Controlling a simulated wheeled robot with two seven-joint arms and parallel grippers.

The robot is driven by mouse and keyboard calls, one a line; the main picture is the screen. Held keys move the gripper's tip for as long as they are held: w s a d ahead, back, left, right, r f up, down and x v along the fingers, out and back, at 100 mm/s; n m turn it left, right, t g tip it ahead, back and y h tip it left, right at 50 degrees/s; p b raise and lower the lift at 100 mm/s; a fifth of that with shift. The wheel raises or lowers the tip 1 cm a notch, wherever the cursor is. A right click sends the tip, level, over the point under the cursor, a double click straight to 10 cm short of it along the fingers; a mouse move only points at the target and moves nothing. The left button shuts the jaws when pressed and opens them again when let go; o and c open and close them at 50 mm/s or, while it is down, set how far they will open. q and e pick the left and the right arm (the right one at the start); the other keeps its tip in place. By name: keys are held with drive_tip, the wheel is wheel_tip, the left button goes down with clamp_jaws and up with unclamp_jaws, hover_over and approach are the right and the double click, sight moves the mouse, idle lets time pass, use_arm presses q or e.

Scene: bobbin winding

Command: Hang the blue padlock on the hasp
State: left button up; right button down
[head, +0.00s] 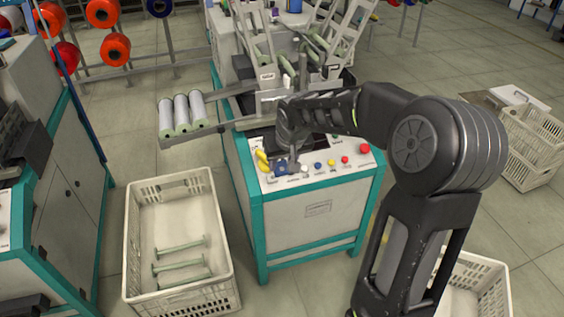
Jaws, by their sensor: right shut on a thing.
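My right arm reaches in from the right, and its dark gripper (287,163) points down over the left part of the machine's control panel (318,178). It is shut on a small blue thing, which looks like the blue padlock (281,170), low at the panel's left end. A yellow part (262,160) stands just left of it. The hasp is not clear at this size, and I cannot tell whether the padlock touches it. My left gripper is not in view.
The panel carries a red button (364,149) and several smaller knobs. White bobbins (181,112) lie on a tray left of the machine. A white crate (133,240) with green-ended rods stands on the floor at left. Orange spools (115,49) hang at the back left.

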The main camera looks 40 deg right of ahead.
sight(281, 166)
drive_tip(key=shift+f, duration=0.1)
drive_tip(key=b+x, duration=0.3)
drive_tip(key=x, duration=0.2)
drive_tip(key=shift+a, duration=0.1)
drive_tip(key=shift+w+f, duration=0.2)
drive_tip(key=shift+f, duration=0.05)
drive_tip(key=shift+r, duration=0.1)
drive_tip(key=shift+b+x, duration=1.65)
drive_tip(key=shift+x, duration=1.2)
drive_tip(key=shift+w+f, duration=0.1)
drive_tip(key=shift+f, duration=0.2)
drive_tip(key=shift+b+x, duration=0.65)
drive_tip(key=shift+x, duration=0.1)
